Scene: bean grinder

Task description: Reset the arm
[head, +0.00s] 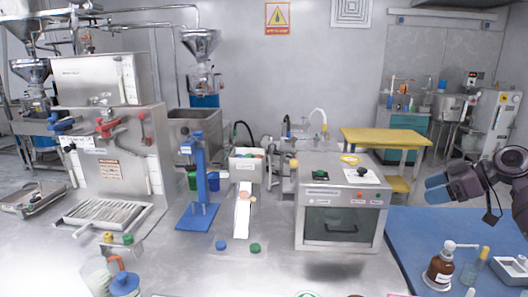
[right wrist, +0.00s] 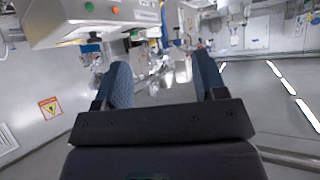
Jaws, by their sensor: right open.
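My right gripper (head: 438,189) is at the right of the head view, raised above the blue mat (head: 415,240), with its arm coming in from the right edge. In the right wrist view its two blue-padded fingers (right wrist: 160,85) stand apart with nothing between them. It touches no object that I can see. My left gripper is not in the head view.
Below the right gripper are a brown bottle (head: 440,268) and a yellow-topped bottle (head: 476,266). A grey oven-like machine (head: 343,215) stands left of the mat. A blue stand (head: 201,185) and large steel machine (head: 112,150) are farther left. Air around the gripper looks clear.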

